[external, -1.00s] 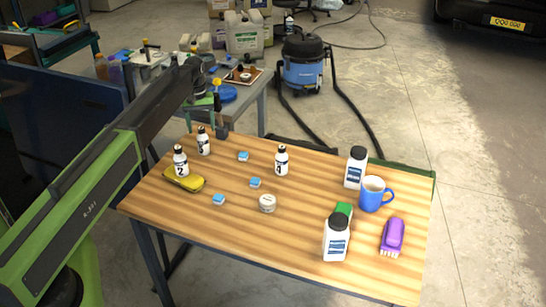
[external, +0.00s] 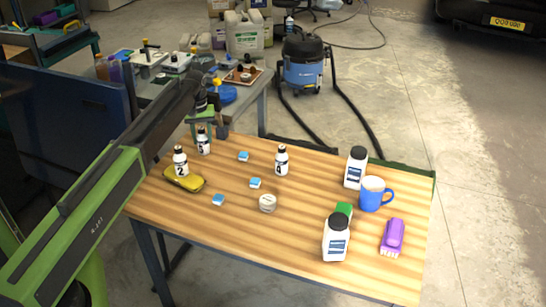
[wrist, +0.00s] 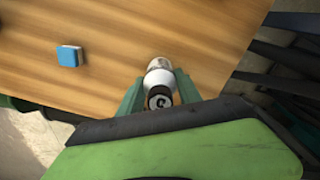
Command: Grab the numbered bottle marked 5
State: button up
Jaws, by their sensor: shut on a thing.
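A small white bottle with a black cap (external: 204,143) stands at the back left of the wooden table; its number is hard to read in the external view. My gripper (external: 204,128) has come down over it from above. In the wrist view, my gripper's green fingers (wrist: 160,80) are shut on either side of this bottle (wrist: 158,66), whose dark cap carries a white mark too small to read surely. A bottle marked 2 (external: 181,163) stands in front and to its left. A bottle marked 4 (external: 281,162) stands to the right.
The table's front middle is clear.

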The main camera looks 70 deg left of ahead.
aim_at(201, 128)
grip_shut()
jog(key=shift+r+p, duration=0.65)
notch_tip(201, 128, up, 4)
jog(key=p, duration=0.4)
jog(key=shift+d, duration=0.15)
jog(key=w+d+r+p, duration=0.4)
jog(key=d+r+p, duration=0.1)
jog(key=d, duration=0.5)
jog(key=shift+d+r+p, duration=0.3)
jog(key=shift+d+r, duration=0.05)
